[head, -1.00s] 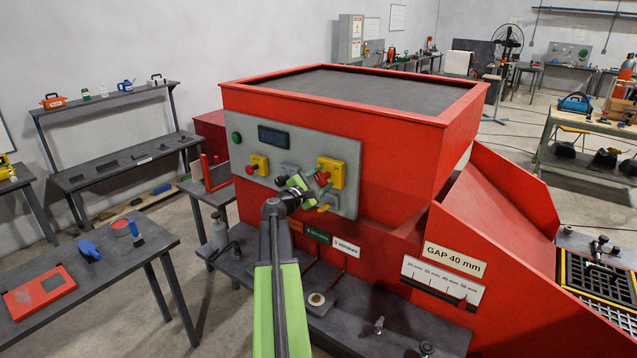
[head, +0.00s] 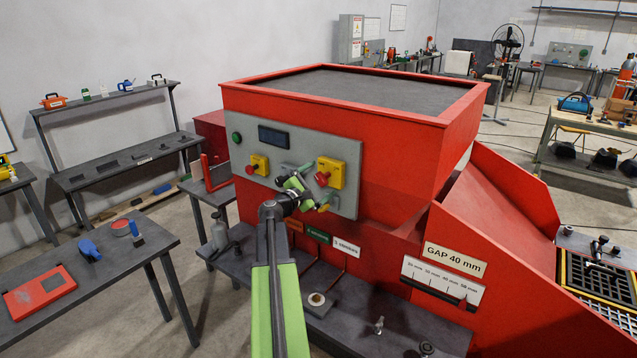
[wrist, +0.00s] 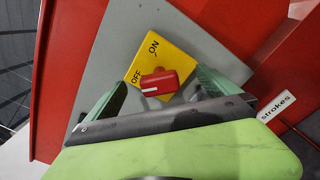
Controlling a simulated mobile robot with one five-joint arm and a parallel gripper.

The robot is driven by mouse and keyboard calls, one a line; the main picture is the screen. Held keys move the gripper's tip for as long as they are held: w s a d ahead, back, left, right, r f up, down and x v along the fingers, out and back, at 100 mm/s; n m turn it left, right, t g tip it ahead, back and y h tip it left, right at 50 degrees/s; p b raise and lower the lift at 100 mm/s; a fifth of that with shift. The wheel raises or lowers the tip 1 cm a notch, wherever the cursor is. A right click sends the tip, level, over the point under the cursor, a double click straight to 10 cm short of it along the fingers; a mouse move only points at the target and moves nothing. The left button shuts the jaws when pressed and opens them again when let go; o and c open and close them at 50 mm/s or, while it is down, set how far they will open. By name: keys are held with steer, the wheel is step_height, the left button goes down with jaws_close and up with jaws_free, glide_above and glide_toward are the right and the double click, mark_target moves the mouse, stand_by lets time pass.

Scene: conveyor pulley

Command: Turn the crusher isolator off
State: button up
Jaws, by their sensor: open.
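The crusher isolator is a yellow plate (head: 338,170) with a red rotary knob (head: 322,178), on the grey panel of the red crusher. In the wrist view the plate (wrist: 178,52) carries ON at the top and OFF at the left. The knob (wrist: 160,82) lies crosswise there, its white mark pointing left, just below the OFF lettering. My gripper (head: 308,192) is open, just below and left of the knob in the head view. In the wrist view its two green fingers (wrist: 163,84) stand either side of the knob, apart from it, with nothing held.
A second yellow box (head: 259,163) with a red button sits left on the same grey panel (head: 285,140). A green button (head: 237,137) and dark display (head: 273,136) are above it. A dark bench (head: 345,310) with small parts stands below the panel.

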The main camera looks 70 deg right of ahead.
mark_target(319, 181)
steer(key=v, duration=0.5)
steer(key=shift+a, duration=0.35)
steer(key=shift+w, duration=0.1)
